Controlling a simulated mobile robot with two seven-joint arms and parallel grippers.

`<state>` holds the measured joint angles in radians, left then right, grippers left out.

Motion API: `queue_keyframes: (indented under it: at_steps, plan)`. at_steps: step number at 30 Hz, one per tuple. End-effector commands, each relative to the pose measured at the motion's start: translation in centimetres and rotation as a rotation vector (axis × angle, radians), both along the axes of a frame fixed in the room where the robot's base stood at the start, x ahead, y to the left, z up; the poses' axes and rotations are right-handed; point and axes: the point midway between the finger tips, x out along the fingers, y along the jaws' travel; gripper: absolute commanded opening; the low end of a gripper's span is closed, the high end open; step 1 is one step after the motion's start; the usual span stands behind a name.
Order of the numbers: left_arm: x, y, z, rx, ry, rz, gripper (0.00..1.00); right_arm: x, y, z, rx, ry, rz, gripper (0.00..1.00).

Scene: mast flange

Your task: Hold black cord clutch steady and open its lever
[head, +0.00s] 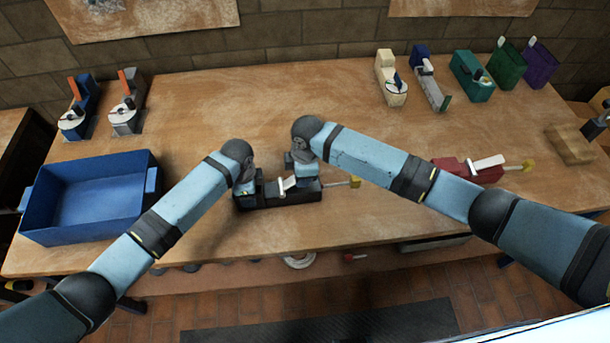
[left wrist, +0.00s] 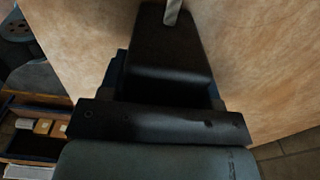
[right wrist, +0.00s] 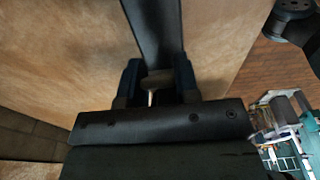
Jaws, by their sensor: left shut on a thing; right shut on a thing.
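The black cord clutch (head: 285,199) lies on the workbench near its front edge, with a yellow-tipped rod at its right end. Its pale lever (head: 287,183) shows between my two grippers. My left gripper (head: 243,187) is shut on the clutch's left end; in the left wrist view the black body (left wrist: 172,50) runs away from the jaws. My right gripper (head: 306,175) is over the right half. In the right wrist view its blue fingers (right wrist: 156,82) are shut around a short grey cylinder, apparently the lever's end. The jaws partly hide the lever.
A blue bin (head: 95,198) stands at left. A red clutch (head: 468,170) lies to the right, close to my right arm. Two clutches (head: 125,112) stand at back left, and several coloured devices (head: 472,78) at back right. The bench behind my grippers is clear.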

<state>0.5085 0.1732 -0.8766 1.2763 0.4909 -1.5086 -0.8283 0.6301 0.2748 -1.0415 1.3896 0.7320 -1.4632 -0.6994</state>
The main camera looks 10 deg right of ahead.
Motion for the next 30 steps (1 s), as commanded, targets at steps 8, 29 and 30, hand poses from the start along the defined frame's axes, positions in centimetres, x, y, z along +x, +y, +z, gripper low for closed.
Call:
queue_keyframes:
  at_steps: [8, 29, 30]
  plan:
    - [0.0, 0.0, 0.0, 0.000, -0.001, -0.001, 0.21, 0.0, 1.2, 1.0, -0.197, 0.000, 0.002, 0.00]
    - [0.0, 0.0, 0.1, -0.001, -0.001, 0.000, 0.21, -0.1, 2.1, 1.6, -0.355, 0.000, -0.001, 0.00]
    - [0.1, 0.0, 0.1, -0.001, -0.001, 0.000, 0.21, -0.1, 2.1, 1.6, -0.355, 0.000, -0.001, 0.00]
